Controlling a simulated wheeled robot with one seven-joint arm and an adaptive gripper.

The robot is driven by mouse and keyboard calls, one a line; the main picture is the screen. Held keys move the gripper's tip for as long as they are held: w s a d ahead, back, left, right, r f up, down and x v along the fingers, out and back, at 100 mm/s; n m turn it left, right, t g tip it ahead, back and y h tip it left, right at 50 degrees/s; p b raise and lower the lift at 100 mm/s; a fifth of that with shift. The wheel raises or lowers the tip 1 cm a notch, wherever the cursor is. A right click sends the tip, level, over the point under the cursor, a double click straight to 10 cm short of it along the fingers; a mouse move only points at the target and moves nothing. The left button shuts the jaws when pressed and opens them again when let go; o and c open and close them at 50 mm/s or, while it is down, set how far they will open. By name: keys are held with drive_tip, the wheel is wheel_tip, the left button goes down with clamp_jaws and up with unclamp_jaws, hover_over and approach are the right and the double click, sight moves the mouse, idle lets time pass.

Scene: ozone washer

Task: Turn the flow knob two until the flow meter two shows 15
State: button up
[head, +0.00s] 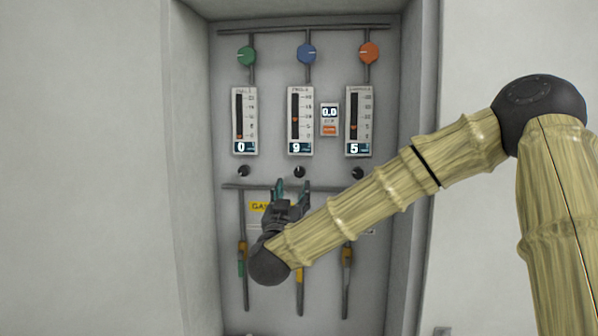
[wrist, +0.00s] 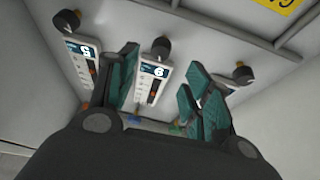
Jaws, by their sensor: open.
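Flow meter two (head: 300,118), the middle one of three, reads 9 on its display in the head view. It also shows, upside down, in the wrist view (wrist: 152,82). Flow knob two (head: 299,171) is the small black knob just below it, also in the wrist view (wrist: 160,48). My gripper (head: 293,187) is open and empty just below this knob, fingers pointing up toward the panel. In the wrist view the knob appears between the two fingertips (wrist: 160,62); I cannot tell whether either finger touches it.
The left meter (head: 244,118) reads 0 and the right meter (head: 358,118) reads 5. Black knobs sit below them, left (head: 244,171) and right (head: 358,173). A small 0.0 display (head: 329,113) is beside meter two. Pipes run below the knobs; the cabinet walls enclose the panel.

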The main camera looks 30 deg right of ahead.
sight(299, 174)
drive_tip(key=p+x, duration=0.4)
drive_tip(key=x, duration=0.3)
drive_tip(key=shift+w+d+r, duration=0.2)
drive_tip(key=shift+w, duration=0.05)
drive_tip(key=shift+p+x, duration=0.5)
drive_tip(key=shift+x, duration=0.4)
drive_tip(key=shift+f, duration=0.15)
drive_tip(key=shift+w, duration=0.1)
drive_tip(key=c, duration=1)
